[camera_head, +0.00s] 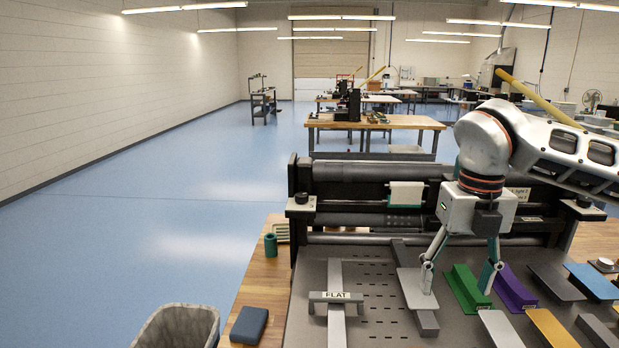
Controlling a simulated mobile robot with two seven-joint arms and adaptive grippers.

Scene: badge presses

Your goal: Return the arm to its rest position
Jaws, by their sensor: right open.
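My right arm (560,145) reaches in from the right edge. Its gripper (457,283) points down over the press bed (375,275), fingers spread wide and nothing visible held between them. The green bracket (464,288) shows between the fingertips, and the left fingertip overlaps a light grey plate (409,287). I cannot tell whether either finger touches them. A purple bracket (514,289) lies just right of the gripper. My left gripper is not in view.
A crossbar labelled FLAT (335,297) lies at the left of the bed. Black rollers (370,171) stand behind it. More plates, including a blue one (592,281), lie right. A grey bin (180,325) and dark blue block (249,325) are at lower left. Blue floor (150,225) is clear.

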